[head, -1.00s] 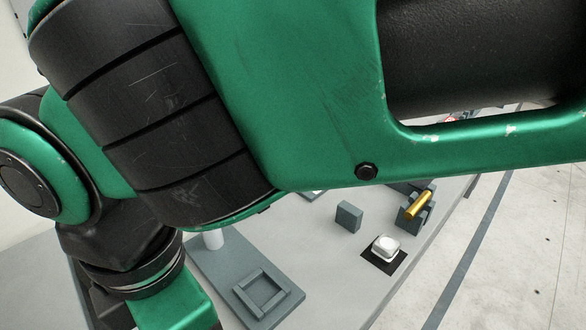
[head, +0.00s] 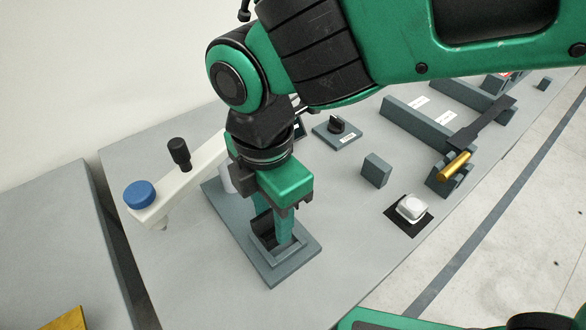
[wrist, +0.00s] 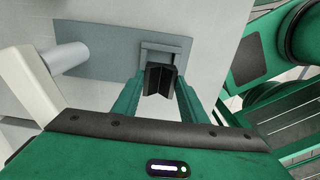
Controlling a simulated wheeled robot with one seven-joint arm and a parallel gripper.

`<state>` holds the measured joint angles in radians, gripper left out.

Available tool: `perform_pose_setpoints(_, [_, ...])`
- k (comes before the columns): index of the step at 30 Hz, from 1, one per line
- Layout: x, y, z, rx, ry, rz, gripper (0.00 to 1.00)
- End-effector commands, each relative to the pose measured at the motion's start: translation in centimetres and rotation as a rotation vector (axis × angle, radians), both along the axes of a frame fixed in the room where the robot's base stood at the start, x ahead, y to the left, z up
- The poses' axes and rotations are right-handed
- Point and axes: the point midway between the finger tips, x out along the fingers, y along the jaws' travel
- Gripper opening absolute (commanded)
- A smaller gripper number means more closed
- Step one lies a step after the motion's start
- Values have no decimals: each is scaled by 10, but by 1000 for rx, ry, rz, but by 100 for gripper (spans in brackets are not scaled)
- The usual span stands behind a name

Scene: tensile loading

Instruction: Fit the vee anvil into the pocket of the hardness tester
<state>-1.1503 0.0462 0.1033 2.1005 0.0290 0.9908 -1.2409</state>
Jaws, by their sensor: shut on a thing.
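The vee anvil (wrist: 160,80) is a dark block with a vee groove, between the two green fingers of my gripper (wrist: 158,98) in the wrist view. In the head view my gripper (head: 274,236) points down over the pocket, shut on the anvil (head: 261,228). The pocket (head: 297,257) is a raised square frame on the hardness tester's grey base plate (head: 283,275). In the wrist view the pocket's frame (wrist: 165,47) shows just beyond the anvil, which hides part of it. I cannot tell whether the anvil is above the pocket or partly inside it.
The tester's pale arm (head: 185,182) with a blue knob (head: 140,194) and a black knob (head: 179,150) is left of my gripper. A grey block (head: 376,170), a white piece on a black pad (head: 411,208) and a brass cylinder (head: 454,166) stand to the right.

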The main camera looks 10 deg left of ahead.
Motion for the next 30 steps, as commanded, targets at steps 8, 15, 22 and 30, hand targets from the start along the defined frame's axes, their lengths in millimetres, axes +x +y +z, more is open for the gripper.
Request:
perform_pose_setpoints(8, [10,-4,-16,-2,0,1,0])
perform_pose_setpoints(15, [10,-4,-44,-1,0,0,0])
perform_pose_setpoints(22, [10,-3,-46,2,-1,-1,0])
perform_pose_setpoints(30, [10,-4,-49,0,0,-2,51])
